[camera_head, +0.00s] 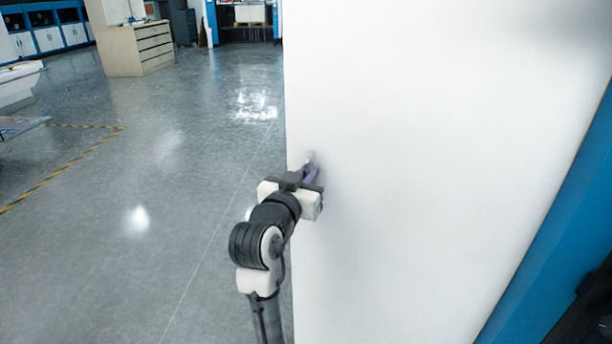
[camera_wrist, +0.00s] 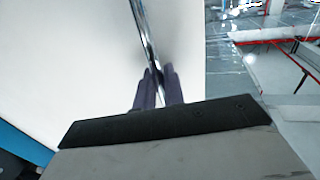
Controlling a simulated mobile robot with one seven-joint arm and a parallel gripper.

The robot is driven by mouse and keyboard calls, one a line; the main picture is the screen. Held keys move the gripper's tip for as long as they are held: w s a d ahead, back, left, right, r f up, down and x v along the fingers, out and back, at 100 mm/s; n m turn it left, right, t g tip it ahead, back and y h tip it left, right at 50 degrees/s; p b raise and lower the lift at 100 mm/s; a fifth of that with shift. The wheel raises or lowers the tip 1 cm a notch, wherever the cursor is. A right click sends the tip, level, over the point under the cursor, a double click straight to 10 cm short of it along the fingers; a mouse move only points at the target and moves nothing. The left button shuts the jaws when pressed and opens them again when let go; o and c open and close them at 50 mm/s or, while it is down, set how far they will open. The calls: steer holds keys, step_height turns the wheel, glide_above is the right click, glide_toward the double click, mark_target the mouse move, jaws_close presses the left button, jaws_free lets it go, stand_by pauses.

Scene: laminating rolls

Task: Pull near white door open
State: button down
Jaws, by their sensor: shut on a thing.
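The near white door (camera_head: 440,150) fills the right half of the head view, and its free edge stands at the middle of the picture. It also fills the left of the wrist view (camera_wrist: 75,70). A shiny metal handle (camera_wrist: 142,28) runs along the door in the wrist view. My gripper (camera_head: 311,170) is at the handle near the door's free edge. In the wrist view its dark fingers (camera_wrist: 158,86) are shut around the handle bar. In the head view the handle is mostly hidden by my gripper.
A blue frame (camera_head: 555,230) runs along the door's right side. Open grey floor (camera_head: 180,180) lies to the left, with a yellow-black floor stripe (camera_head: 65,170). A drawer cabinet (camera_head: 135,48) stands far back. A red rail (camera_wrist: 275,42) shows at right in the wrist view.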

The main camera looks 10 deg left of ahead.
steer(key=c, duration=1.9)
jaws_free()
steer(key=s+b, duration=0.2)
steer(key=s, duration=0.1)
steer(key=s+a+b, duration=0.1)
steer(key=s+b, duration=0.1)
steer(key=s, duration=0.2)
steer(key=s+a+b, duration=0.1)
steer(key=s+b, duration=0.1)
steer(key=s, duration=0.2)
steer(key=shift+s+f, duration=0.15)
steer(key=shift+f, duration=0.2)
steer(key=s+b, duration=0.1)
steer(key=b, duration=0.2)
steer(key=s+b, duration=0.1)
steer(key=b, duration=0.3)
steer(key=shift+s+r, duration=0.1)
steer(key=shift+r, duration=0.2)
